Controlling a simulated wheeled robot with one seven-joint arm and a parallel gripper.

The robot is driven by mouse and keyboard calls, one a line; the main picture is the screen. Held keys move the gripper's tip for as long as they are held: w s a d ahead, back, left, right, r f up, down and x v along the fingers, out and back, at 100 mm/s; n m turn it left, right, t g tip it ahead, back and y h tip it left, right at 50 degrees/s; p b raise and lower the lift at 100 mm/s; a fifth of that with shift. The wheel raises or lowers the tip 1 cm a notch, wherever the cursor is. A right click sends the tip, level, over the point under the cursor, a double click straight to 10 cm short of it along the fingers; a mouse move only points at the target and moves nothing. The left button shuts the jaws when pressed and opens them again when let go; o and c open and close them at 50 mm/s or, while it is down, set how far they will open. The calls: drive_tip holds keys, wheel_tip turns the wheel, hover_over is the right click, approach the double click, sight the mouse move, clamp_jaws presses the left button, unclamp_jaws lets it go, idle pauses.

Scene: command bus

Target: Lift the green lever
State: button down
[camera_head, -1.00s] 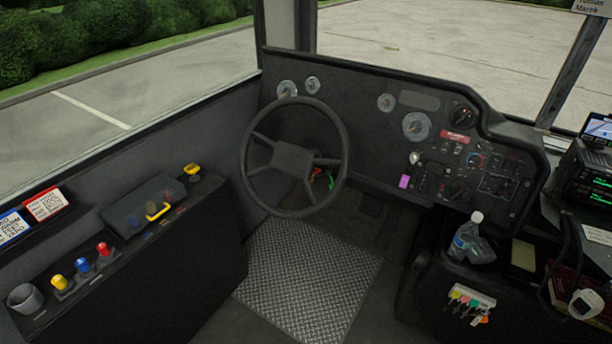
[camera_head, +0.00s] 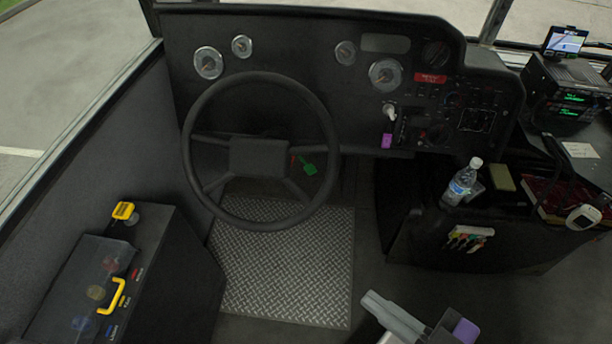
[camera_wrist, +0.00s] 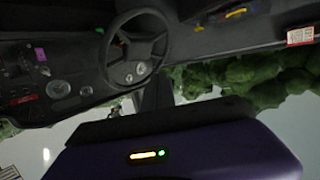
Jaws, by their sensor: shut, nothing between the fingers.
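The green lever (camera_head: 308,167) shows behind the steering wheel, at the right of its hub, with a small red part beside it. It is small and partly framed by the wheel's rim and spokes. In the wrist view, which is roughly upside down, a small green spot (camera_wrist: 117,43) shows at the steering wheel and looks like the same lever. My gripper (camera_wrist: 155,92) is shut and empty in the wrist view, with its purple housing below. It is well apart from the lever.
The steering wheel (camera_head: 258,158) stands before the dashboard (camera_head: 300,50). A side console (camera_head: 180,260) with a yellow handle (camera_head: 113,297) is at lower left. The tread-plate floor (camera_head: 285,265) is clear.

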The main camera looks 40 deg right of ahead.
drive_tip(key=w+d+f+n+t+h+b, duration=0.1)
drive_tip(key=w+d+f+n+b, duration=0.3)
drive_tip(key=f, duration=0.3)
drive_tip(key=w+d+f+n+t+h+b, duration=0.1)
drive_tip(key=w+f+n+b, duration=0.3)
drive_tip(key=f+n, duration=0.25)
drive_tip(key=w+d+f+n+t+h+b, duration=0.1)
drive_tip(key=w+d+f+n+b, duration=0.3)
drive_tip(key=f, duration=0.3)
drive_tip(key=w+d+f+n+t+h+b, duration=0.1)
drive_tip(key=w+d+f+n+t+b, duration=0.1)
drive_tip(key=w+d+f+n+b, duration=1)
drive_tip(key=w+d+f+n, duration=0.1)
drive_tip(key=w+d+n, duration=0.1)
drive_tip(key=w+n, duration=0.2)
drive_tip(key=shift+d+n+t, duration=0.15)
drive_tip(key=shift+n+t, duration=0.15)
drive_tip(key=shift+n, duration=1.35)
drive_tip(key=shift+w, duration=0.1)
